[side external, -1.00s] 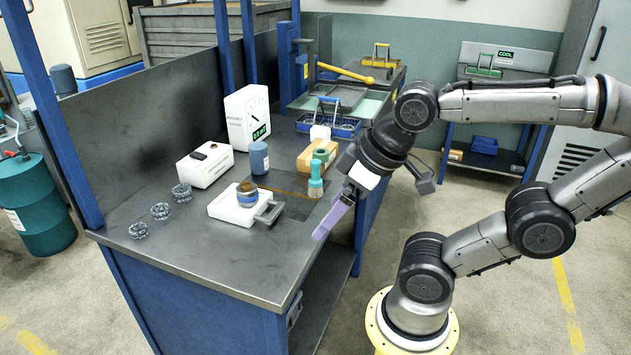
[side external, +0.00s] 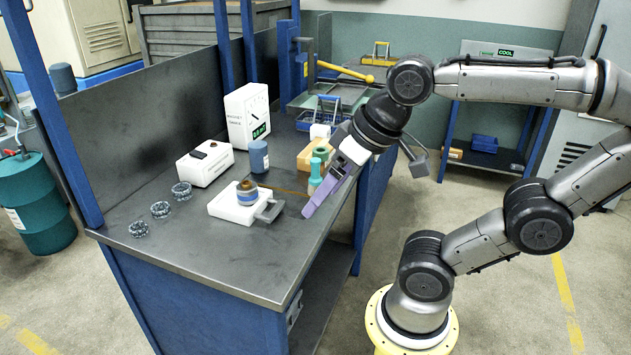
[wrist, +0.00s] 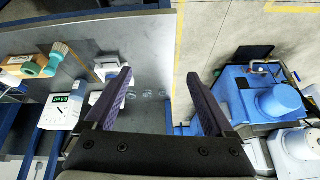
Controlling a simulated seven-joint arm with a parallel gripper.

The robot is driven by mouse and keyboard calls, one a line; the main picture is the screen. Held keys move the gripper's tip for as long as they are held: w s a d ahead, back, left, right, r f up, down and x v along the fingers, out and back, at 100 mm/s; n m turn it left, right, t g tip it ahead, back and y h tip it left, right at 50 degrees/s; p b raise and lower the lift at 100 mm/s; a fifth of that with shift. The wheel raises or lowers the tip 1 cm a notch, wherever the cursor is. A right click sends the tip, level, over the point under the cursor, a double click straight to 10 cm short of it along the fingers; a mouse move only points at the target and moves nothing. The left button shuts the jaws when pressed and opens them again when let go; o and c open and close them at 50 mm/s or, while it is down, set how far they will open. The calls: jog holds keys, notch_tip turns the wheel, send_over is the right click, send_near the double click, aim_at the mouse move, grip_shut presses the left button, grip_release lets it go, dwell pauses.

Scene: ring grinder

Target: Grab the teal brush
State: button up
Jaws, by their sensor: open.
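The teal brush (side external: 316,170) stands upright on the bench, its teal handle above a pale bristle end. In the wrist view the teal brush (wrist: 57,55) shows at the upper left, outside the space between my fingers. My gripper (side external: 308,211) has purple fingers and hangs in front of the bench's right edge, just right of the brush in the side view. Its fingers (wrist: 160,98) are spread and empty in the wrist view. From the side view I cannot tell whether the fingers touch the brush; in the wrist view they are apart from it.
A tan block (side external: 305,157) stands close behind the brush. A white fixture (side external: 228,207) with a round part (side external: 246,193) lies left of it. A blue cylinder (side external: 259,156), a dial box (side external: 246,116) and several metal rings (side external: 160,209) are on the bench. The front bench top is clear.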

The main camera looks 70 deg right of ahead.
jog(key=w+d+r+m+g, duration=0.1)
jog(key=w+d+r+m, duration=0.35)
jog(key=w, duration=0.35)
jog(key=m+g, duration=0.5)
jog(key=m, duration=0.4)
send_over(315, 182)
jog(key=d, duration=0.1)
jog(key=f, duration=1.3)
jog(key=shift+w+f, duration=0.25)
jog(key=shift+w, duration=0.05)
jog(key=shift+d+f, duration=0.1)
jog(key=shift+f, duration=0.2)
notch_tip(315, 182, down, 7)
jog(key=shift+f, duration=0.2)
jog(key=shift+d+f, duration=0.2)
jog(key=shift+f, duration=2.55)
grip_shut()
